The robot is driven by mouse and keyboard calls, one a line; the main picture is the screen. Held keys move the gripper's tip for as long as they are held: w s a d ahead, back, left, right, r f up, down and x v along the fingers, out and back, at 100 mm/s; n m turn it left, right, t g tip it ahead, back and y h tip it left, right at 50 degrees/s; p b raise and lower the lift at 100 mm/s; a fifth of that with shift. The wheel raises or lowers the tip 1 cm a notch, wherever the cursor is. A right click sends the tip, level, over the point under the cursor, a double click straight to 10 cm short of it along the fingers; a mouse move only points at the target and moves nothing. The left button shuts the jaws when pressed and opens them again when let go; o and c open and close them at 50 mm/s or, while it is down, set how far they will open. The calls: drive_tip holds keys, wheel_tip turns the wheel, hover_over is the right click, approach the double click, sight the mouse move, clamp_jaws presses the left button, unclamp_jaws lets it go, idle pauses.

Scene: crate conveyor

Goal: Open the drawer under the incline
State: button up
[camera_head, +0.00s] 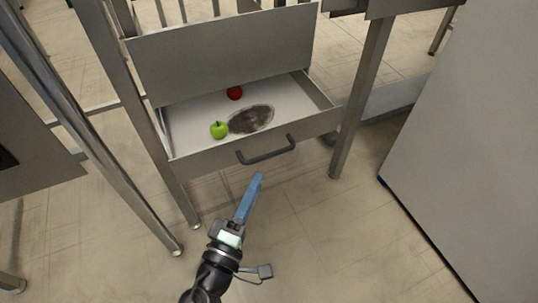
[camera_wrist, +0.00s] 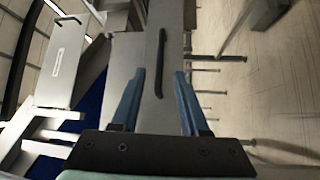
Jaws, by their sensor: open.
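The drawer (camera_head: 205,160) under the grey metal frame stands pulled out, with its white inside showing. Its dark bar handle (camera_head: 266,151) is on the front face. My gripper (camera_head: 255,183) is below and in front of the handle, apart from it and empty. In the wrist view the open blue fingers (camera_wrist: 157,88) point toward the drawer front, and the handle (camera_wrist: 161,62) shows ahead, between and beyond the fingertips. Inside the drawer lie a green apple (camera_head: 219,130), a red apple (camera_head: 235,92) and a dark round patch or plate (camera_head: 251,119).
Metal legs stand on both sides of the drawer, the right leg (camera_head: 358,100) and a slanted left leg (camera_head: 95,130). A large grey panel (camera_head: 470,130) takes up the right side. The tiled floor (camera_head: 330,230) in front is clear.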

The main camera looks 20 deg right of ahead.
sight(269, 154)
drive_tip(key=b+x, duration=0.1)
drive_tip(key=x, duration=0.7)
drive_tip(key=shift+w+d, duration=0.25)
clamp_jaws()
idle(1.1)
